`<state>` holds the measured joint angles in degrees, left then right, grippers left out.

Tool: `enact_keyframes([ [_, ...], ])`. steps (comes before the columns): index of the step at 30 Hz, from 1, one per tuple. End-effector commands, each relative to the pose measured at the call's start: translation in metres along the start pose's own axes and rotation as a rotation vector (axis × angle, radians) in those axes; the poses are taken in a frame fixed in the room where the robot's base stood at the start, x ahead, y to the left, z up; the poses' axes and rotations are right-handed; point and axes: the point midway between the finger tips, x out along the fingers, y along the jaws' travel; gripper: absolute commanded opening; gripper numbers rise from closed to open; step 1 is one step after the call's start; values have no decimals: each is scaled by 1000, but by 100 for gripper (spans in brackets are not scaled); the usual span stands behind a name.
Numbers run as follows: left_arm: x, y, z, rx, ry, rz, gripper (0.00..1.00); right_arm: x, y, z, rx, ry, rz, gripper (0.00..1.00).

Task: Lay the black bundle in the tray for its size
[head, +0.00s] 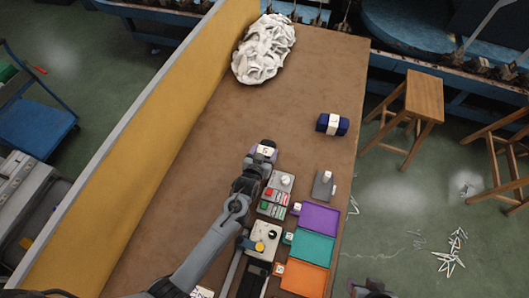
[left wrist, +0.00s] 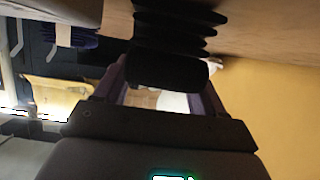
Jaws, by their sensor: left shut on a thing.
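My left gripper (head: 262,152) is shut on the black bundle (left wrist: 165,65) and holds it over the brown table. In the head view the bundle's white band (head: 265,151) shows between the fingers, with a mark too small to read surely. Much of the bundle is hidden by the gripper. Three trays stand in a row at the table's right front: purple (head: 319,219), teal (head: 313,248) and orange (head: 304,278). All three look empty. The held bundle is up and left of the trays.
A navy bundle with a white band (head: 333,124) lies near the table's right edge. A crumpled white heap (head: 264,48) lies at the far end. Grey button boxes (head: 276,194) and a small grey stand (head: 323,186) are between gripper and trays. The table's middle is clear.

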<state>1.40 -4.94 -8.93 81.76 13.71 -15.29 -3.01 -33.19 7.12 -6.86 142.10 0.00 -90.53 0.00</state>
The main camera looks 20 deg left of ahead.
Motion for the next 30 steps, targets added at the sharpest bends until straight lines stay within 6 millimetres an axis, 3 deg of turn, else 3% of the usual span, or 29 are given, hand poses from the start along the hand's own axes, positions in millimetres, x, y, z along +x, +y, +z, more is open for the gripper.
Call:
enact_keyframes([
  [3, 2, 0, 3, 0, 0, 0, 36, 2, -1, 0, 3, 0, -3, 43],
  [4, 1, 0, 3, 0, 0, 0, 73, 1, -1, 0, 4, 1, -3, 43],
  [9, 1, 0, 3, 0, 0, 0, 95, 1, -2, 0, 7, 1, -6, 43],
  [20, -1, 0, -2, 0, 0, 0, 95, -1, -2, 0, 7, 0, -6, 43],
  [25, -20, 0, 0, 1, -1, 1, 95, -5, -1, -1, 5, -1, -4, 43],
  [30, -51, 0, 0, 0, -2, 1, 95, -9, 0, -2, -1, -2, -1, 43],
])
